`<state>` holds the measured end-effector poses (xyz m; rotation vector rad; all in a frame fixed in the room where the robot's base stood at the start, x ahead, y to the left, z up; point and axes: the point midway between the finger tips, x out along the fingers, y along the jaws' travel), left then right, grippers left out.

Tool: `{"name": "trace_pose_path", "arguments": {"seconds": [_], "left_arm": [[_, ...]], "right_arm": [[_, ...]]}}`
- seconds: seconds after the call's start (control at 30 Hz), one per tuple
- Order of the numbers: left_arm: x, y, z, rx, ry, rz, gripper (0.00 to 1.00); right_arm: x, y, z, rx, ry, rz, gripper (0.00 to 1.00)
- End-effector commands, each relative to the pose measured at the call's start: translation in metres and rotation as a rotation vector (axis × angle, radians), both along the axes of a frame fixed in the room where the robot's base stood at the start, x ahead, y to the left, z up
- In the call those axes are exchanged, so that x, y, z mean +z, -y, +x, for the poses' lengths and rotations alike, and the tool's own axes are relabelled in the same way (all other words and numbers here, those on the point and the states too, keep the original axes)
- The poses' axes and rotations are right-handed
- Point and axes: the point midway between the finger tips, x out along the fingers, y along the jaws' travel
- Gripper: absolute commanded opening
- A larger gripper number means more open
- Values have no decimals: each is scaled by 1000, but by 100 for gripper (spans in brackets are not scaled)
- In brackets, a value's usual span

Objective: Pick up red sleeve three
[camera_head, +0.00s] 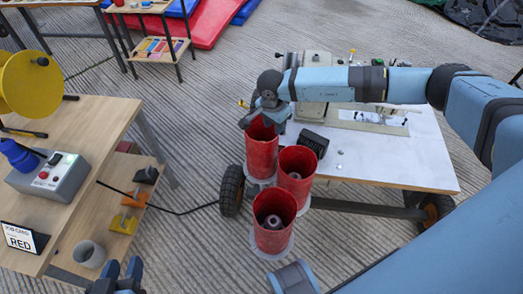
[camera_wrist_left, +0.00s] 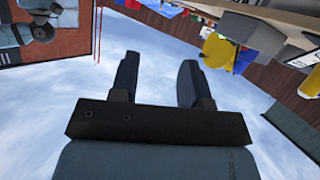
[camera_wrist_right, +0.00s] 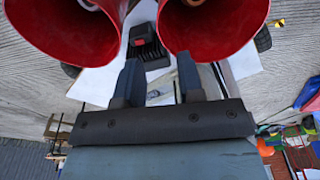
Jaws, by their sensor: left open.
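Three red sleeves stand upright on pale round bases beside the white table: a far one (camera_head: 262,152), a middle one (camera_head: 297,172) and a near one (camera_head: 272,228). No numbers are readable, so I cannot tell which is sleeve three. My right gripper (camera_head: 256,117) is at the far sleeve's rim and partly hides it. In the right wrist view, two large red sleeves (camera_wrist_right: 68,28) (camera_wrist_right: 215,25) fill the upper left and right, and the right gripper (camera_wrist_right: 158,72) is open, with nothing between its fingers. My left gripper (camera_head: 118,275) is open and empty, away from the sleeves; its fingers show in the left wrist view (camera_wrist_left: 157,72).
The white table (camera_head: 400,155) carries a machine and a black box (camera_head: 313,142) close to the sleeves.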

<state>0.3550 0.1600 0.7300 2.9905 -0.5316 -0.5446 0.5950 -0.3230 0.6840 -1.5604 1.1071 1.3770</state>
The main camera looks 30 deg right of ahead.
Motion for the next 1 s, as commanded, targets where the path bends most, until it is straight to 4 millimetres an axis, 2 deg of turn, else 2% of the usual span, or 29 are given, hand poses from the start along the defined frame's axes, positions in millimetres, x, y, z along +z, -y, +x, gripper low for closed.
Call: {"name": "trace_pose_path", "arguments": {"seconds": [0.03, 0.2, 0.47, 0.6, 0.7, 0.8, 1.0], "left_arm": [[1, 2, 2, -4, 18, -10, 43], [13, 7, 6, -12, 70, -39, 43], [20, 11, 8, -17, 105, -60, 43], [23, 15, 10, -23, 136, -85, 43], [43, 21, 13, -36, 209, -124, 43], [51, 24, 14, -42, 238, -141, 43], [54, 25, 14, -44, 245, -148, 43]], "right_arm": [[-14, 1, 0, -1, -2, -1, 35], [-41, 4, 1, -2, -2, 3, 35], [-56, 6, 3, -2, -1, 3, 35], [-75, 8, 5, -3, -2, 3, 35], [-91, 10, 7, -3, -2, 4, 35], [-100, 11, 8, -2, 0, 4, 35], [-101, 12, 8, -2, 0, 4, 35]]}}
